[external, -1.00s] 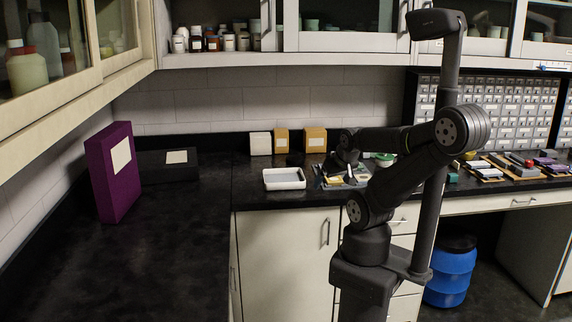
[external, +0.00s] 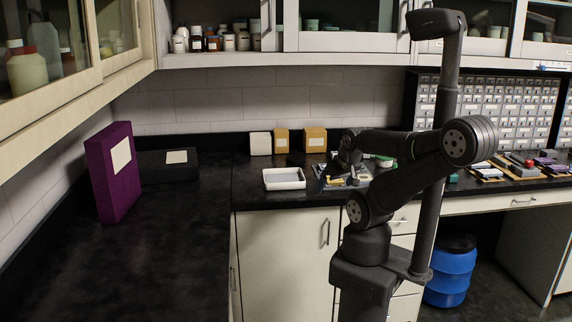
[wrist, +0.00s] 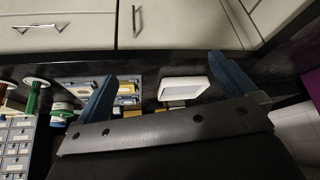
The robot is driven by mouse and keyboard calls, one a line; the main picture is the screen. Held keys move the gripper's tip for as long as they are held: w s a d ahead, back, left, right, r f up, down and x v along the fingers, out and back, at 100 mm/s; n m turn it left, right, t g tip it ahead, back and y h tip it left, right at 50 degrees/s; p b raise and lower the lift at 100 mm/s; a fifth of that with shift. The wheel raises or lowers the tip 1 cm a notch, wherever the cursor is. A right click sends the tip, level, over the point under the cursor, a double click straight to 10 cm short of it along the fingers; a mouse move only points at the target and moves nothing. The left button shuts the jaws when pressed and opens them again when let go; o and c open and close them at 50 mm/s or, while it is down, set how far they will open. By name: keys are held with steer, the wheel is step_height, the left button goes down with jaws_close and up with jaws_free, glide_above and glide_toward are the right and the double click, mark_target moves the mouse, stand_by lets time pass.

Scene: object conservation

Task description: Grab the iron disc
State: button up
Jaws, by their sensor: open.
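In the external view my gripper (external: 345,172) is a dark shape over or close to a tray of small parts (external: 324,182), right of the white tray. The parts tray (wrist: 127,97) also shows in the wrist view by the left finger. I cannot make out the iron disc for certain; small pieces on the parts tray are partly hidden by my arm. A small dark round thing (external: 295,159) stands behind the white tray, too unclear to name.
A white tray (external: 284,185) sits near the counter's front edge; it also shows in the wrist view (wrist: 184,82). Small boxes (external: 315,140) stand along the back wall. A purple box (external: 113,172) stands at left.

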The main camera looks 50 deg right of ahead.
steer(key=w+d+r+m+g, duration=0.1)
steer(key=w+d+r+m, duration=0.1)
steer(key=w+d+r, duration=0.55)
steer(key=w+d+r+m+g, duration=0.1)
steer(key=w+d+r, duration=0.2)
steer(key=w, duration=0.4)
steer(key=w+d+r+m, duration=0.1)
steer(key=w+d+r, duration=0.25)
steer(key=w, duration=0.35)
steer(key=m+g, duration=0.2)
steer(key=m, duration=0.3)
glide_above(295, 157)
steer(key=a, duration=0.2)
steer(key=shift+h, duration=0.3)
steer(key=f, duration=1.9)
steer(key=shift+s+f, duration=0.2)
steer(key=shift+s+x, duration=0.15)
steer(key=shift+x, duration=1.2)
steer(key=shift+s+x, duration=0.15)
steer(key=shift+x, duration=1.25)
steer(key=shift+a, duration=0.1)
steer(key=c, duration=1.7)
